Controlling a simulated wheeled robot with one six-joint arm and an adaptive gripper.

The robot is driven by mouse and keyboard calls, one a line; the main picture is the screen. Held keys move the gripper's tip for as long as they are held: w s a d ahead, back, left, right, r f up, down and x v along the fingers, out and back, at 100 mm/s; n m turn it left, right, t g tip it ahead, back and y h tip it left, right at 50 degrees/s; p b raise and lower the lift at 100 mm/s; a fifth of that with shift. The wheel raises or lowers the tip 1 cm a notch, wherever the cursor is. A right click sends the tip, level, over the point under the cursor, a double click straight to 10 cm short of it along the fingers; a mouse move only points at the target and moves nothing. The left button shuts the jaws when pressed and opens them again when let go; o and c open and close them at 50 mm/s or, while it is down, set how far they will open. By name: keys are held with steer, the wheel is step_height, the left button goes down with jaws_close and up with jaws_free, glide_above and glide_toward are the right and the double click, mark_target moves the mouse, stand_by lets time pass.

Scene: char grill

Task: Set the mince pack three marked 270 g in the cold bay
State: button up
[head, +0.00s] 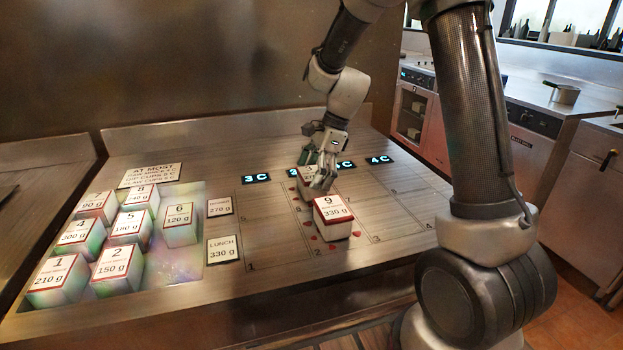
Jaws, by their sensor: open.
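Pack nine (333,222), marked 330 g, stands just in front in the 330 g row. Small red marks lie around both packs.
Several other packs, such as pack six (180,222), stand in a shiny tray area at left. Tags for 270 g (219,206) and 330 g (223,249) mark the rows. Displays read 3C (256,178) and 4C (380,159). The cells at right (395,205) are empty.

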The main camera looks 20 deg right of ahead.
steer(key=v, duration=1.1)
steer(key=s+d+r+n+t+h, duration=0.1)
steer(key=s+d+n, duration=0.2)
steer(key=s+n, duration=0.3)
steer(key=s+d+r+n+t+h, duration=0.2)
steer(key=s+n, duration=0.4)
steer(key=s, duration=0.5)
steer(key=s+d+r+n+t+h, duration=0.1)
steer(key=s+d+r+n, duration=0.1)
steer(key=s+d+n, duration=0.3)
steer(key=s+n, duration=0.1)
steer(key=s, duration=0.3)
steer(key=shift+s+r+h, duration=0.2)
steer(key=shift+s+h, duration=0.05)
steer(key=shift+h, duration=0.05)
steer(key=shift+d, duration=0.1)
